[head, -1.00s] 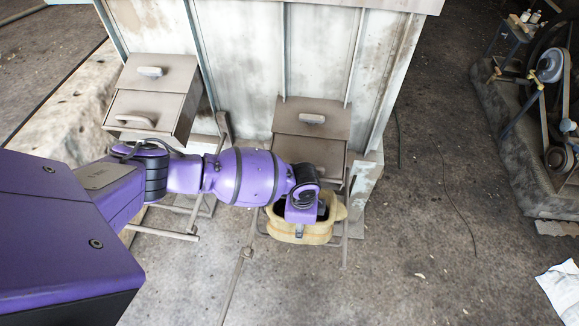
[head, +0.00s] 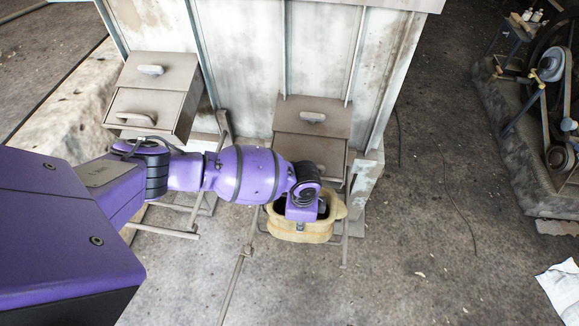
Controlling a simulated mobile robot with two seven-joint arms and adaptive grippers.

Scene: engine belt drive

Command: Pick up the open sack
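The open sack (head: 300,234) is a tan, rounded bag with a dark open mouth. It is at the foot of the right-hand metal chute box, inside or against a thin metal frame. My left arm comes in from the left and ends over the sack's mouth. Its purple wrist end (head: 301,208) covers part of the opening. The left gripper's fingers are hidden below the wrist, at or inside the sack's mouth, so I cannot tell whether they hold the sack. My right gripper is not in view.
A brown metal box with a handle (head: 312,117) is right above the sack. A similar box (head: 152,90) is at the left. Thin metal legs and rails (head: 237,275) stand near the sack. A belt-drive machine (head: 550,110) is at far right. The concrete floor (head: 420,230) right of the sack is mostly clear.

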